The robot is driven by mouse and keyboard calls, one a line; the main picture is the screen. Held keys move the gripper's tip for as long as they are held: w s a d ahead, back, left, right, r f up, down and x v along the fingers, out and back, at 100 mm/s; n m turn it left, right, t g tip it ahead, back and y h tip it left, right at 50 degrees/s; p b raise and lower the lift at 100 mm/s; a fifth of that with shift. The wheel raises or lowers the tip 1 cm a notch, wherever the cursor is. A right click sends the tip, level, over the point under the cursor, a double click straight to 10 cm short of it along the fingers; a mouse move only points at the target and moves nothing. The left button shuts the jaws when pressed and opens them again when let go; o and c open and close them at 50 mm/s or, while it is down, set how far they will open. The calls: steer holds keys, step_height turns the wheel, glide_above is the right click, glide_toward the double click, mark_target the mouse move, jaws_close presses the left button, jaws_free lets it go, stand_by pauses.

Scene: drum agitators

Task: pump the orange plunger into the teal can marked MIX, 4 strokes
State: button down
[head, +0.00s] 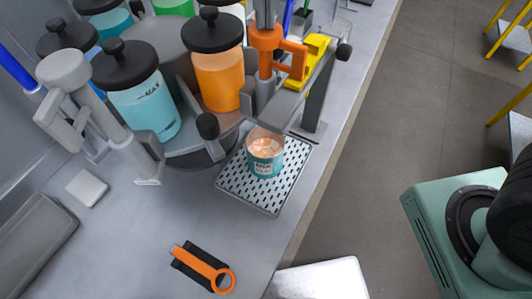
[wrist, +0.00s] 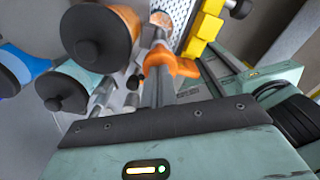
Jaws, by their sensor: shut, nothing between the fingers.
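The teal can marked MIX (head: 265,160) stands upright on a perforated drip tray (head: 232,186), with pale orange contents at its open top. The orange plunger (head: 266,40) sits on a grey upright above and behind the can, its loop handle to the right. In the wrist view the orange plunger (wrist: 172,63) lies just past my gripper (wrist: 160,82), whose narrow grey fingers are together and empty, close to the orange part. I cannot tell whether they touch it. My gripper cannot be made out clearly in the head view.
A carousel of lidded jars, including an orange jar (head: 219,78) and a light blue jar (head: 146,107), stands left of the plunger. A yellow bracket (head: 312,55) is close on its right. An orange-handled tool (head: 203,267) lies on the front counter. The counter's right edge drops to the floor.

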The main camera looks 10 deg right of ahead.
steer(key=shift+r+p, duration=2.85)
steer(key=shift+r, duration=0.25)
steer(key=shift+f, duration=0.2)
steer(key=shift+f+b, duration=1.85)
steer(key=shift+f, duration=1.1)
step_height(320, 180, up, 6)
steer(key=p, duration=0.6)
steer(key=shift+r, duration=0.15)
